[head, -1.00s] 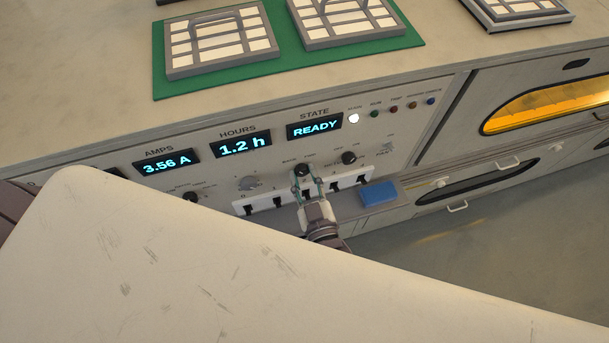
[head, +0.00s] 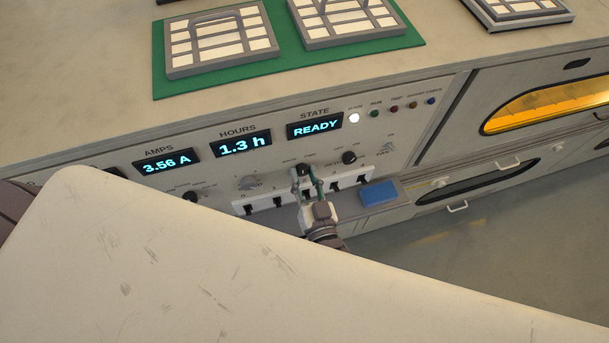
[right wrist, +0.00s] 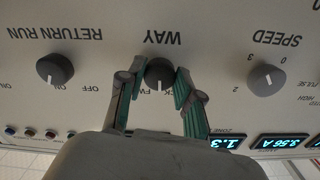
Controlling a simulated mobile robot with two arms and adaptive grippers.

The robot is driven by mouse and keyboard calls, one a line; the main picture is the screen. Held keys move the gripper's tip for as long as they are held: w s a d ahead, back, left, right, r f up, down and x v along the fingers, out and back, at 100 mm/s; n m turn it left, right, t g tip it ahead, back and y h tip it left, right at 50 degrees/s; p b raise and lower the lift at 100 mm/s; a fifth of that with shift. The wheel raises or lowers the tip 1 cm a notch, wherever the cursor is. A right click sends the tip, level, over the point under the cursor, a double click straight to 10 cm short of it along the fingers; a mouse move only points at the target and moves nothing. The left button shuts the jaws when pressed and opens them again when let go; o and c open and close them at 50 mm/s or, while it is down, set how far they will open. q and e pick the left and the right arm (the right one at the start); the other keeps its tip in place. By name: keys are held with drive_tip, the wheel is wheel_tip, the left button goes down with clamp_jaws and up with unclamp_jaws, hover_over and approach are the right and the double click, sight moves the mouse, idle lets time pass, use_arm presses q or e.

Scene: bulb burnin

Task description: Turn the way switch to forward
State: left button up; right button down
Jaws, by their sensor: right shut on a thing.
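The way switch is a dark round knob (right wrist: 160,72) under the upside-down label WAY in the right wrist view. It also shows in the head view (head: 303,170) on the sloping control panel. My right gripper (head: 311,184) has its green-padded fingers on either side of the knob and is shut on it. A pale pointer mark shows on the knob's lower side in the wrist view. The BACK and FWD labels are partly hidden by the fingers, so the exact setting is hard to tell. My left gripper is not in view.
The return run knob (right wrist: 55,70) and speed knob (right wrist: 266,80) flank the way switch. A white strip with dark slots (head: 264,204) lies below the knobs, partly behind my gripper. A blue block (head: 379,193) is to its right. The state display (head: 314,126) reads READY.

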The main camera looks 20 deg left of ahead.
drive_tip(key=m+b, duration=0.1)
drive_tip(key=m, duration=0.5)
drive_tip(key=shift+m, duration=0.3)
idle(0.5)
drive_tip(key=c, duration=0.8)
unclamp_jaws()
drive_tip(key=shift+o, duration=0.2)
drive_tip(key=v, duration=1.2)
